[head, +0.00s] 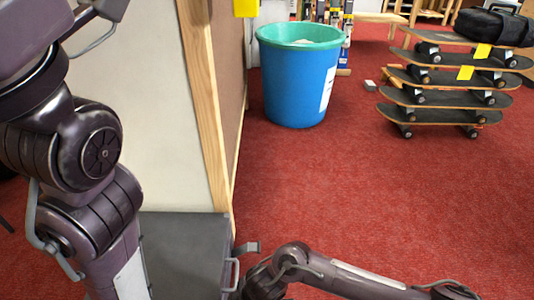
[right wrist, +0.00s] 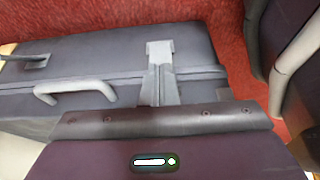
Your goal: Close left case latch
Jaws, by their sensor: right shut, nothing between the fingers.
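The dark grey case (head: 185,245) lies at the bottom of the head view, with a light grey handle (head: 233,273) on its right side. A grey latch (head: 246,247) juts out from that side beyond the handle. In the right wrist view the case (right wrist: 105,50) shows its handle (right wrist: 75,90), and the latch (right wrist: 160,48) is to the right of it. My right gripper (right wrist: 158,74) is shut and empty, its tips at the latch's lower end; I cannot tell whether they touch. My left arm crosses the left of the head view; its gripper is out of frame.
A wood-edged panel (head: 210,110) stands close behind the case. A blue bin (head: 298,85) and a stack of skateboards (head: 440,100) stand farther back. The red carpet (head: 330,185) between is clear. Another grey fitting (right wrist: 35,62) shows on the case at left.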

